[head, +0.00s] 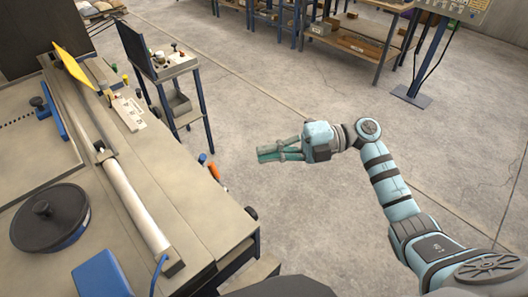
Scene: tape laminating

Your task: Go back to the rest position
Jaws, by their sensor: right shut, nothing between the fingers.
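My right gripper (268,154) is in the middle of the head view, over open floor to the right of the workbench. Its fingers point left, are shut and hold nothing. It touches nothing that I can see. My right arm reaches it from the lower right corner. My left gripper does not show in this view.
The workbench (195,205) fills the left side, with a black round disc (50,216), a pale roller (138,208) and a yellow piece (73,66). Shelving (350,42) is at the back. The concrete floor (300,230) around my right gripper is clear.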

